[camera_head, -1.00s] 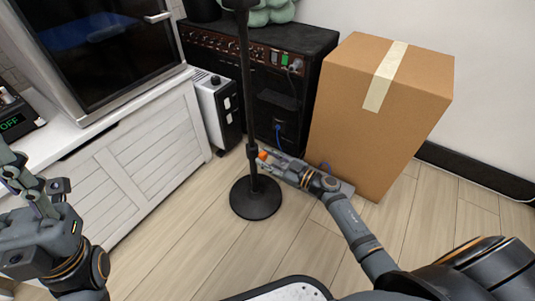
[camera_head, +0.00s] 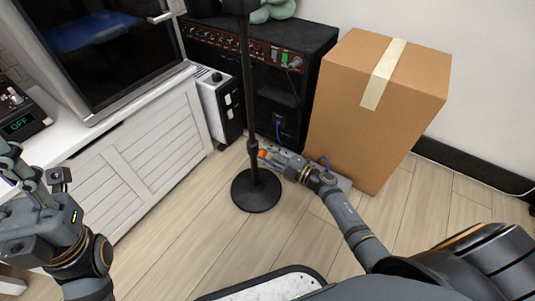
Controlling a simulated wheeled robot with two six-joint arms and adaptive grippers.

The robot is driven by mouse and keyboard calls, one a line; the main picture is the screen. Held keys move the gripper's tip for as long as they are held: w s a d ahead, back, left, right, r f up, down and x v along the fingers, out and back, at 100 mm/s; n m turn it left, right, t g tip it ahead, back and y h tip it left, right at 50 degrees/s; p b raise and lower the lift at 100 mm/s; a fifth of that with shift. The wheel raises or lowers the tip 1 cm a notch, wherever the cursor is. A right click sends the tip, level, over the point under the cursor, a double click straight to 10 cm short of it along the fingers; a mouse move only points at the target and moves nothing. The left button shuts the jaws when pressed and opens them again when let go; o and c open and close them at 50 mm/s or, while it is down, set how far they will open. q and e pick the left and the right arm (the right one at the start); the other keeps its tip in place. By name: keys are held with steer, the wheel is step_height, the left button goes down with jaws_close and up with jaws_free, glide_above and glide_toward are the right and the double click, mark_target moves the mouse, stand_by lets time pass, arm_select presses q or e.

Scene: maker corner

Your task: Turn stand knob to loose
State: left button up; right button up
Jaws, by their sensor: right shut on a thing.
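The black stand (camera_head: 247,90) rises as an upright pole from a round black base (camera_head: 256,190) on the floor. Its orange knob (camera_head: 262,154) sits on the right side of the pole, low down, partly hidden by my fingers. My right gripper (camera_head: 266,155) reaches in from the right and is shut on the orange knob. Which way the knob is turned cannot be told. My left arm (camera_head: 45,225) is at the left edge, away from the stand; its fingertips are not clearly shown.
A taped cardboard box (camera_head: 345,120) stands right of the stand. A black amplifier (camera_head: 310,45) with a cable is behind it. A white heater (camera_head: 215,105) and a white cabinet (camera_head: 125,160) are at the left. The wooden floor in front is mostly clear.

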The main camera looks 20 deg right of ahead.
steer(key=n, duration=0.2)
steer(key=shift+f+n, duration=0.1)
steer(key=shift+n, duration=0.3)
steer(key=n+b, duration=0.1)
steer(key=n, duration=0.2)
steer(key=shift+n, duration=0.3)
steer(key=n+b, duration=0.1)
steer(key=n, duration=0.2)
steer(key=shift+f, duration=0.15)
steer(key=shift+n+b, duration=0.65)
steer(key=shift+n, duration=1.15)
steer(key=o, duration=1.2)
steer(key=shift+c, duration=0.2)
